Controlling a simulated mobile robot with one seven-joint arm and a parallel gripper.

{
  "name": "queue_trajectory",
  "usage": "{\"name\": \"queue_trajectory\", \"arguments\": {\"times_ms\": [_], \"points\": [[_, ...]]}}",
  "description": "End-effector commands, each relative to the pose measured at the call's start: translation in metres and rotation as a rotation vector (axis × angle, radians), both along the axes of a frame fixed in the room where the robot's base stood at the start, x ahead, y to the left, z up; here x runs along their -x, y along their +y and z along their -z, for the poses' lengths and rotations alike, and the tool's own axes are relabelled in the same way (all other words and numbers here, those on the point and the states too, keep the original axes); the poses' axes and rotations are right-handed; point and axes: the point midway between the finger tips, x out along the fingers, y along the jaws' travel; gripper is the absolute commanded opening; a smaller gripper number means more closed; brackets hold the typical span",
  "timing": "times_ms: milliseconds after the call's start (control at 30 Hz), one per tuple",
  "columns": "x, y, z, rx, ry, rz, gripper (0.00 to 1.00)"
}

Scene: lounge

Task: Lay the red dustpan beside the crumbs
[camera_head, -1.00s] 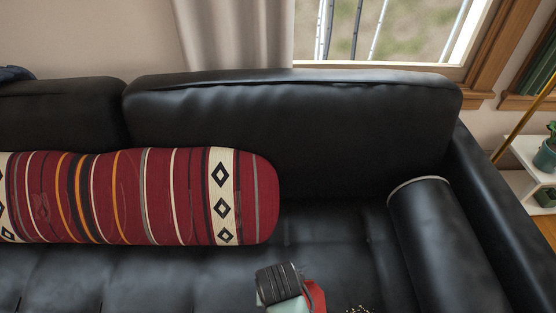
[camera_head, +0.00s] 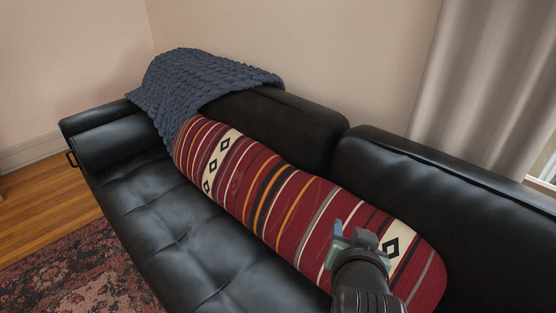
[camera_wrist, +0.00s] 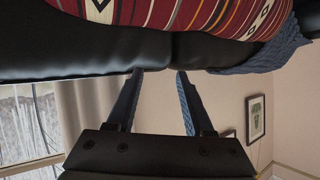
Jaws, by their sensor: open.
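My gripper (camera_head: 352,238) shows in the head view in front of the right part of the striped red bolster. In the wrist view my gripper (camera_wrist: 159,76) has its two blue fingers apart, with nothing between them. Neither the red dustpan nor the crumbs can be made out in either present view.
The black leather sofa (camera_head: 165,215) fills most of the head view. The long striped bolster (camera_head: 275,205) lies along its back cushions. A blue knitted throw (camera_head: 200,85) drapes over the far corner. A patterned rug (camera_head: 95,270) lies on the wooden floor at left.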

Motion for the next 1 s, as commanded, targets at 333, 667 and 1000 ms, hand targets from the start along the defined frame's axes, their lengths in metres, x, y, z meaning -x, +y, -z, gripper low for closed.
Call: {"name": "queue_trajectory", "arguments": {"times_ms": [333, 667, 1000], "points": [[0.02, 0.116, -0.322, 0.32, -0.872, -0.207, 0.52], [0.104, 0.162, -0.429, 0.421, -1.261, -0.242, 0.52], [0.105, 0.162, -0.432, 0.422, -1.265, -0.241, 0.52]]}}
